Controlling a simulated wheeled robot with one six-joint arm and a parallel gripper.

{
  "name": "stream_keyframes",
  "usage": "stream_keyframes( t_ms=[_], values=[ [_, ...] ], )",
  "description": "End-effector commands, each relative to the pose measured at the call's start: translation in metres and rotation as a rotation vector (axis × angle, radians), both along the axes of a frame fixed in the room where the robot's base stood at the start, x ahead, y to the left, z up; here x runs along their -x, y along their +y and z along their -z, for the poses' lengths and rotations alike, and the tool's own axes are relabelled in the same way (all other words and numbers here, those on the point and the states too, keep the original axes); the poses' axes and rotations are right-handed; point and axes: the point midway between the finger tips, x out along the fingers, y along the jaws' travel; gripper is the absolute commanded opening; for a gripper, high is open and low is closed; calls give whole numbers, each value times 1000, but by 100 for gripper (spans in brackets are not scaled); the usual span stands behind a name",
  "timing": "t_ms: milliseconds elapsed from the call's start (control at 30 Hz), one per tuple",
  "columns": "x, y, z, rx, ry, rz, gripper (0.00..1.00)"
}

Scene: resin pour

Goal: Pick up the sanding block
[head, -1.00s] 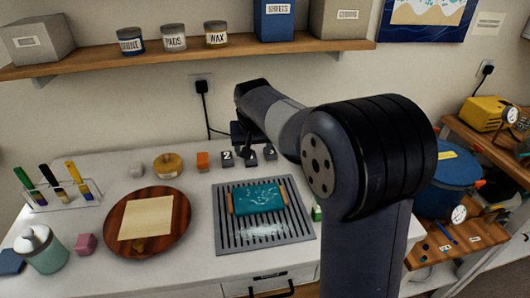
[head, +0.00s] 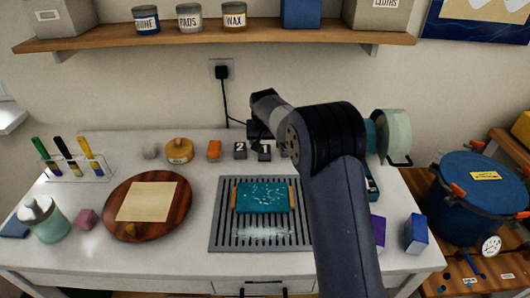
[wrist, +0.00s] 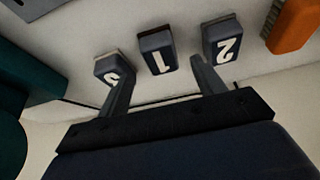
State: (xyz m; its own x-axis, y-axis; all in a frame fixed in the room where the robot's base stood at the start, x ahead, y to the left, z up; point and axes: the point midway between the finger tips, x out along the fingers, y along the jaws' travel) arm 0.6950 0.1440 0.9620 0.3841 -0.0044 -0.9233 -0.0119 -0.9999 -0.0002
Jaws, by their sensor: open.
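An orange block (head: 214,150) lies at the back of the white worktop; it may be the sanding block, but no label shows. It also shows at the upper right of the wrist view (wrist: 292,27), with a ridged side. My gripper (wrist: 162,62) is open and empty. In the wrist view its fingers point toward dark numbered blocks, with block 1 (wrist: 157,50) between the fingertips and block 2 (wrist: 222,40) beside the right finger. The orange block is outside the fingers, to the right. In the head view my arm partly hides the gripper.
A slatted grey rack (head: 216,240) holds a teal board (head: 262,197). A shelf (head: 290,43) runs above.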

Motion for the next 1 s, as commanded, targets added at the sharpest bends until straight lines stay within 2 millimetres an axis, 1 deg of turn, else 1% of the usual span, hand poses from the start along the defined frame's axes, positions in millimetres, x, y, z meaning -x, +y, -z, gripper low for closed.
stream_keyframes(
  t_ms=[200, 300, 400, 600, 1000],
  values=[
    [-11, 1, 30, 1, 4, 0, 65],
    [-15, 1, 38, 1, 2, 0, 65],
    [-16, 1, 41, 0, 1, 0, 65],
    [-16, 1, 42, 0, 0, 0, 65],
    [-16, 1, 42, 0, 1, 0, 32]
  ],
)
